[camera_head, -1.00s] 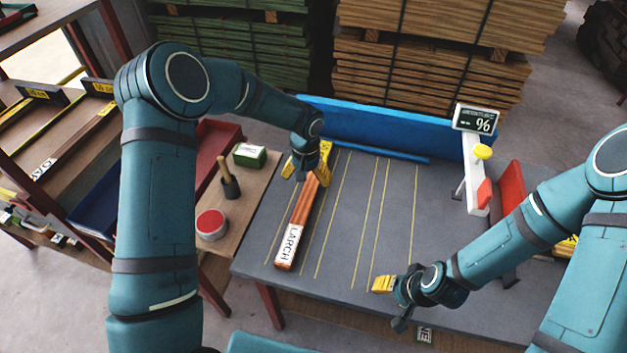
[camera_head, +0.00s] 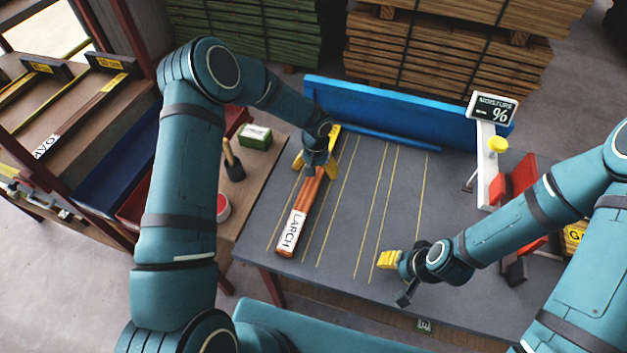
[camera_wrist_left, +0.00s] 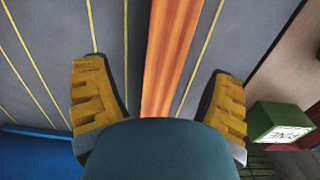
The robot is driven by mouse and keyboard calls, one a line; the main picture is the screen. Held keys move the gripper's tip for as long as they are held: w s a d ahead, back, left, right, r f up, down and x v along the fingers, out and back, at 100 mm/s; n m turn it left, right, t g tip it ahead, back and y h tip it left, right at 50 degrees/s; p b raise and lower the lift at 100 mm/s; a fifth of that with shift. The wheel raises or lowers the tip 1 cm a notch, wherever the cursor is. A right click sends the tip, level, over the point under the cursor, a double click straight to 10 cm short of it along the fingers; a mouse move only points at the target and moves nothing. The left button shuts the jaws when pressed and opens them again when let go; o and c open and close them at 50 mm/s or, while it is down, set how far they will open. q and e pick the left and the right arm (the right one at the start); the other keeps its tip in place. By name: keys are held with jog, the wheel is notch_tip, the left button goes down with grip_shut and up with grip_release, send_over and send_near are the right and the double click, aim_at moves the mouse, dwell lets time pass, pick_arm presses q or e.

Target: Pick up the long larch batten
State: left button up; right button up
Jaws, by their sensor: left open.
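The larch batten (camera_head: 301,206) is a long orange-brown piece lying on the grey bench, with a white LARCH label at its near end. My left gripper (camera_head: 315,166) is above the batten's far part, open, with yellow-padded fingers. In the left wrist view the batten (camera_wrist_left: 171,60) runs between the two spread fingers of the left gripper (camera_wrist_left: 160,98), with a gap on each side. The dark palm hides the rest of it there. My right gripper (camera_head: 397,278) is low over the bench's near edge, its fingers apart and empty, away from the batten.
The grey bench (camera_head: 400,215) has yellow lines and a blue back rail (camera_head: 400,112). A moisture meter (camera_head: 492,110) and red block (camera_head: 514,183) stand right. Left are a green box (camera_head: 255,137), a dark cup (camera_head: 234,168) and a rack (camera_head: 65,110) with battens.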

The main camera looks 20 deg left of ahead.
aim_at(313, 178)
pick_arm(q)
jog(key=f, duration=0.5)
jog(key=shift+a, duration=0.3)
jog(key=shift+c, duration=0.3)
jog(key=c, duration=1.3)
